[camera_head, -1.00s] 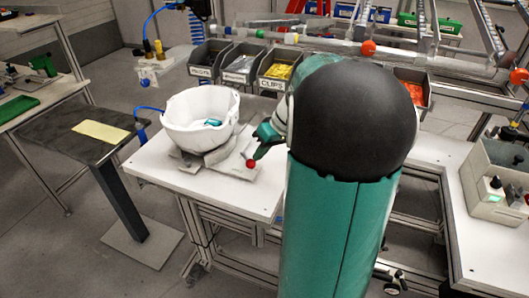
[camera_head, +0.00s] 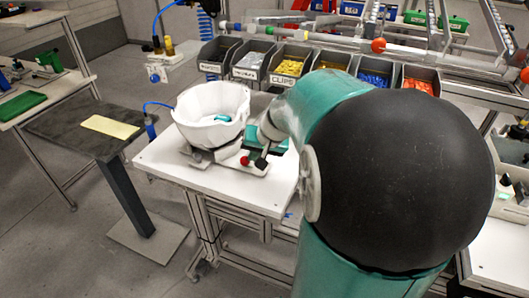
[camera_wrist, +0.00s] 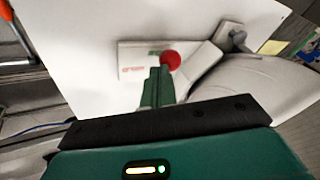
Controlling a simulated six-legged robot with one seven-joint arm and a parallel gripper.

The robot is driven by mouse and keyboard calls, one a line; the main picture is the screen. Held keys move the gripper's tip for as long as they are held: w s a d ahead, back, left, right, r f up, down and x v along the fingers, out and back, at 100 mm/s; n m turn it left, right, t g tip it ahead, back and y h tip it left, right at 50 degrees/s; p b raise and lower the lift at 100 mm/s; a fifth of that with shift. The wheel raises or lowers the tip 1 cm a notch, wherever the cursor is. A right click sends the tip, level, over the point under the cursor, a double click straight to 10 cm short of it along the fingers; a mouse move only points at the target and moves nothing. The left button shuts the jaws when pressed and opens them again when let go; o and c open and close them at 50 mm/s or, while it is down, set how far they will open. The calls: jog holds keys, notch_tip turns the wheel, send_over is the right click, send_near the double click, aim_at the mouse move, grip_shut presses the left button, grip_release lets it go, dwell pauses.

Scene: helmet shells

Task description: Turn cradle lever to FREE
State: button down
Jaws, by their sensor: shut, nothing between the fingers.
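The white helmet shell (camera_head: 212,112) sits open side up on its cradle on a white table, with a small teal item inside. The cradle lever ends in a red ball knob (camera_head: 245,161) at the shell's lower right; the knob also shows in the wrist view (camera_wrist: 171,60). My gripper (camera_head: 261,163) is just right of the knob, fingers shut and empty. In the wrist view the fingertips (camera_wrist: 160,72) are right by the knob; I cannot tell whether they touch. Behind the knob, a plate (camera_wrist: 131,58) carries a green mark and red lettering too small to read.
Bins of parts (camera_head: 290,65) line the back of the table. A dark stand with a yellow sheet (camera_head: 110,127) is at left. A blue hose (camera_head: 150,118) hangs beside the shell. My arm covers the right part of the view. The table's front left is clear.

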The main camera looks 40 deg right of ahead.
jog(key=shift+w+a, duration=0.3)
jog(key=shift+a, duration=0.25)
jog(key=shift+w+a, duration=0.1)
jog(key=shift+a, duration=0.05)
dwell(0.4)
